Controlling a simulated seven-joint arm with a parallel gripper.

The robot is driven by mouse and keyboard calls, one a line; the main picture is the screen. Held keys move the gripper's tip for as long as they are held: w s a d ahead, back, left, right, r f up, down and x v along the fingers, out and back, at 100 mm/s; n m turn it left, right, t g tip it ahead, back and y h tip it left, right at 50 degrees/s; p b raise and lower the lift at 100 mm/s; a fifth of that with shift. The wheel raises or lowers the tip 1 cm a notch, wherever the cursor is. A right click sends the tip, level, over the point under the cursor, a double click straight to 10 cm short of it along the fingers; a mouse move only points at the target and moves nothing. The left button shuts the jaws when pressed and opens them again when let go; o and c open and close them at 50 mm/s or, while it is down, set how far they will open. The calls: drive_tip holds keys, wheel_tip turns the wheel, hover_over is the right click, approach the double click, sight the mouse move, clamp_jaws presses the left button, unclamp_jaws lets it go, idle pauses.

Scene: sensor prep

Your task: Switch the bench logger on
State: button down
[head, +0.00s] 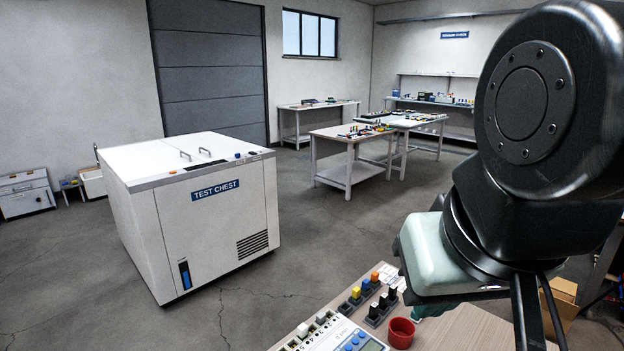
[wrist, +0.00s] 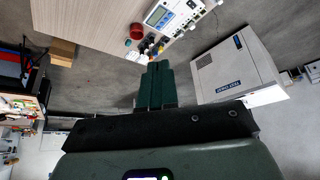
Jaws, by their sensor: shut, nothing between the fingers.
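The bench logger (head: 345,337), a pale box with blue buttons and a small grey display, sits on the wood-topped bench at the bottom of the head view, cut off by the frame. In the wrist view the logger (wrist: 172,14) shows at the top, with its screen and buttons. Its power switch cannot be made out for certain. My gripper (wrist: 157,66) has its dark green fingers together, empty, and apart from the logger. In the head view my arm hides most of the fingers.
A red cup (head: 401,333) stands on the bench (head: 463,332) beside the logger. Blocks with coloured plugs (head: 365,290) and black plugs (head: 382,306) stand behind it. A white test chest (head: 205,215) stands on the floor to the left. Open floor lies between it and the far tables.

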drive_tip(key=w+a+f+m+g+y, duration=0.1)
drive_tip(key=w+a+f+m, duration=0.2)
drive_tip(key=w, duration=0.4)
drive_tip(key=w+a+f+m+g+y, duration=0.1)
drive_tip(key=w+a+f+m+g, duration=0.1)
drive_tip(key=w+a+f, duration=0.35)
drive_tip(key=w+a+f+m, duration=0.2)
drive_tip(key=w+f, duration=0.2)
drive_tip(key=f, duration=0.4)
drive_tip(key=w+a+f+m+g+h, duration=0.1)
drive_tip(key=w+a+f+m, duration=0.1)
drive_tip(key=w+f, duration=0.3)
wheel_tip(320, 180, down, 3)
drive_tip(key=shift+f+g, duration=0.2)
drive_tip(key=shift+g, duration=0.1)
drive_tip(key=shift+w, duration=0.1)
drive_tip(key=f, duration=0.9)
drive_tip(key=w+a+f, duration=0.1)
drive_tip(key=f, duration=0.4)
drive_tip(key=shift+w, duration=0.1)
